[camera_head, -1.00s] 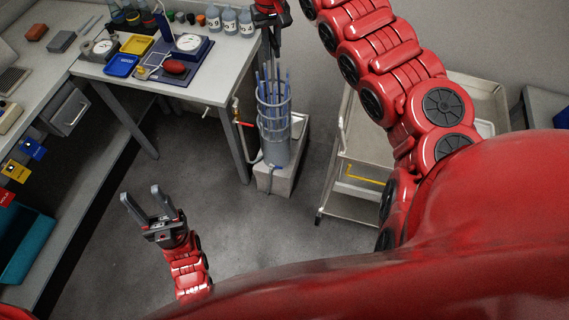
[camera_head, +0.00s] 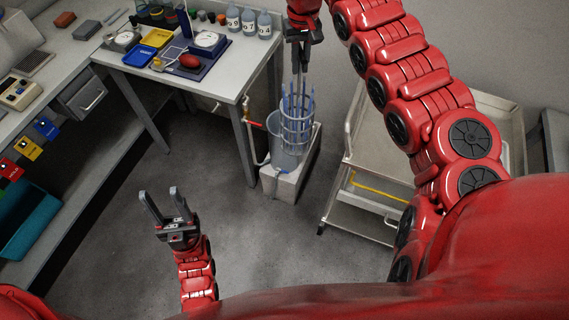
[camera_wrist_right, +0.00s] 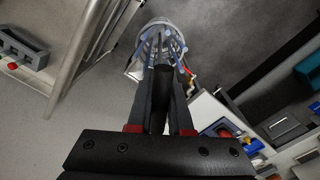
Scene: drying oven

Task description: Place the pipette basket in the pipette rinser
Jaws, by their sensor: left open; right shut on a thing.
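The pipette basket (camera_head: 297,126) is a wire cage holding several blue pipettes. My right gripper (camera_head: 301,68) is above it, shut on its dark upright handle (camera_wrist_right: 162,82). The basket also shows beyond the fingers in the right wrist view (camera_wrist_right: 158,46). The pipette rinser (camera_head: 283,158) is a grey cylinder on a pale block. The basket's lower end overlaps the rinser's mouth, toward its right side; I cannot tell how far inside it is. My left gripper (camera_head: 164,208) is open and empty, low over the floor, well away from both.
A red-handled tap (camera_head: 250,123) and pipe sit beside the rinser. A metal cart (camera_head: 345,207) stands to the right. The floor between is clear.

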